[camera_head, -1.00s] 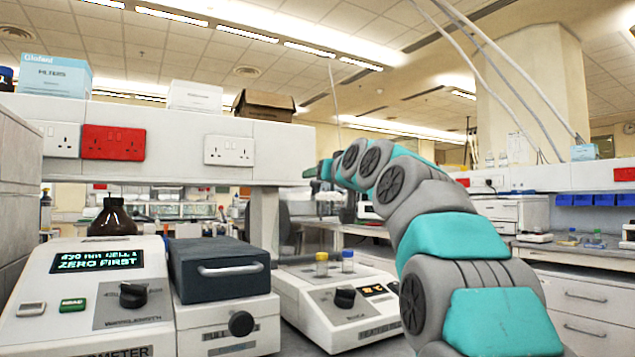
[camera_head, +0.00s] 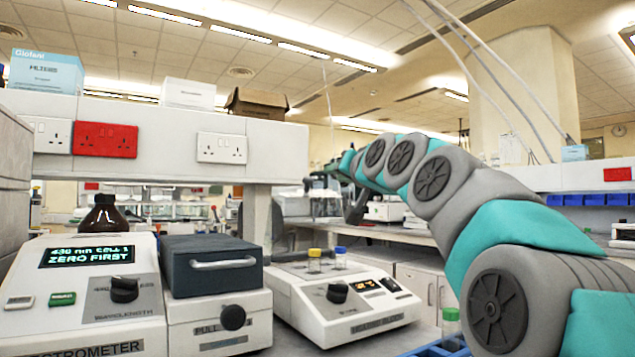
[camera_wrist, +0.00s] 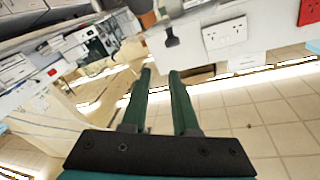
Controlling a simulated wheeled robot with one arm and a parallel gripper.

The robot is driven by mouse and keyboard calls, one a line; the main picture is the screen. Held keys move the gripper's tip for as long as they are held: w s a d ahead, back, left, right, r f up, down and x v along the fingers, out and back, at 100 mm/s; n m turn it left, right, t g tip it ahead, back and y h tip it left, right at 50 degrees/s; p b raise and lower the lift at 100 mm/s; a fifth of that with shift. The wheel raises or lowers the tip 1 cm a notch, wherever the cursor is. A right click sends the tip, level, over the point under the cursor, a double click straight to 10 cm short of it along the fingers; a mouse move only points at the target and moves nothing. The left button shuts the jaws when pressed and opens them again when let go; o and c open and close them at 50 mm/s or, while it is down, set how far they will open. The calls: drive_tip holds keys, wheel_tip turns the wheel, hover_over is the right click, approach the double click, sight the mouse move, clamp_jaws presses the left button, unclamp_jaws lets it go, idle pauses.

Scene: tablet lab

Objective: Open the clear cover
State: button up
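I cannot make out a clear cover for certain in either view. In the head view, a dark lid (camera_head: 190,268) with a light bar handle (camera_head: 223,263) sits shut on the spectrometer (camera_head: 85,312). Right of it stands a white instrument (camera_head: 345,300) with a dial and small display; a yellow-capped vial (camera_head: 314,262) and a blue-capped vial (camera_head: 340,258) stand on its top. My gripper (camera_wrist: 160,73) shows two green fingers apart with nothing between them in the wrist view. In the head view it is small, raised beyond the instruments, above the bench and touching nothing I can see.
A brown bottle (camera_head: 104,216) stands behind the spectrometer. A blue rack (camera_head: 436,350) with a green-capped vial (camera_head: 451,322) is at the lower edge, beside my arm. A white shelf with sockets (camera_head: 221,148) runs above the instruments.

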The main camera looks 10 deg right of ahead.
sight(311, 180)
drive_tip(key=s+m, duration=0.1)
drive_tip(key=m, duration=0.1)
drive_tip(key=s+d+f+m, duration=0.1)
drive_tip(key=m, duration=0.1)
drive_tip(key=s+d+f+m, duration=0.1)
drive_tip(key=s+m, duration=0.1)
drive_tip(key=m, duration=0.1)
drive_tip(key=shift+f+t+b, duration=0.2)
drive_tip(key=shift+t+b, duration=0.1)
drive_tip(key=shift+t, duration=0.1)
clamp_jaws()
drive_tip(key=s+a+f+m+y, duration=0.1)
drive_tip(key=s+a+f+m, duration=0.15)
drive_tip(key=m, duration=0.25)
drive_tip(key=shift+t, duration=0.4)
drive_tip(key=x, duration=0.4)
drive_tip(key=p+x, duration=0.1)
drive_tip(key=x, duration=0.3)
drive_tip(key=r+x, duration=0.1)
drive_tip(key=x, duration=0.3)
drive_tip(key=shift+a+p, duration=0.35)
drive_tip(key=shift+w, duration=0.55)
drive_tip(key=shift+r, duration=0.15)
